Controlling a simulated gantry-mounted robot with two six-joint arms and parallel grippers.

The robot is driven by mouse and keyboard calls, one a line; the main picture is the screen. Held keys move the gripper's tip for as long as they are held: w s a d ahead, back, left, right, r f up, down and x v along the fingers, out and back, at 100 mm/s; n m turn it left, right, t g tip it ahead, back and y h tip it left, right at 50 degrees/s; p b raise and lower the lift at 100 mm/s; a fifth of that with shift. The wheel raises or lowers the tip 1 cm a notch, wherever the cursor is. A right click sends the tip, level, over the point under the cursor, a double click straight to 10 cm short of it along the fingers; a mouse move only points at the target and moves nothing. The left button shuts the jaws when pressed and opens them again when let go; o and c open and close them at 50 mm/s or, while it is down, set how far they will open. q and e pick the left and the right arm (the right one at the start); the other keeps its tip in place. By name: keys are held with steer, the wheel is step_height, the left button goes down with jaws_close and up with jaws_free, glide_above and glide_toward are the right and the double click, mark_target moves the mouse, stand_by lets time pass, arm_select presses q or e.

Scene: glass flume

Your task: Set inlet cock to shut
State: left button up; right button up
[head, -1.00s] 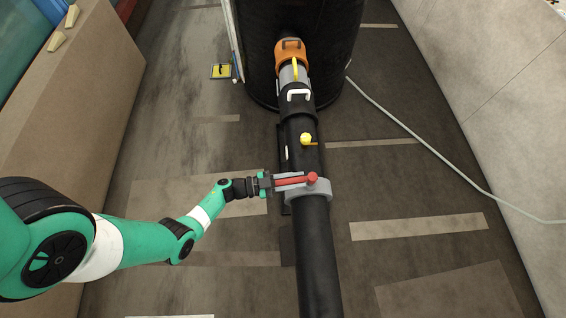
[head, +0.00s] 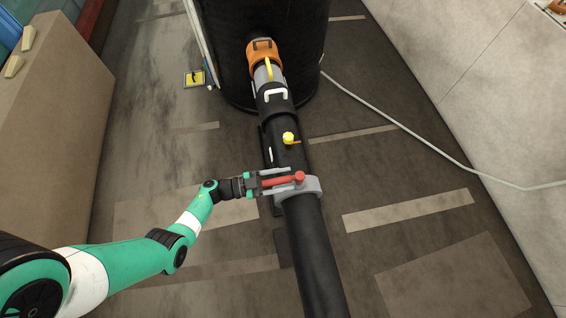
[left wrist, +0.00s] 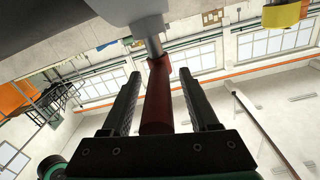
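The inlet cock's red lever (head: 279,181) sits on a grey collar (head: 314,187) around the black pipe (head: 315,245). The lever points left, roughly across the pipe, with its round red hub at the collar. My left gripper (head: 288,181) reaches in from the left, one finger on each side of the lever. In the left wrist view the red lever (left wrist: 157,95) stands between the open fingers of the gripper (left wrist: 158,78), with a gap on each side. My right gripper is not in view.
Farther up the pipe are a yellow knob (head: 289,138), a white handle (head: 275,95) and an orange fitting (head: 264,55) at the black tank (head: 290,90). A pale hose (head: 420,138) runs across the floor at right. The floor beside the pipe is mostly clear.

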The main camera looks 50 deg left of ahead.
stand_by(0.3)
arm_select(q)
steer(key=p+v, duration=0.1)
steer(key=v, duration=1)
steer(key=shift+s+a, duration=0.2)
steer(key=shift+s, duration=0.1)
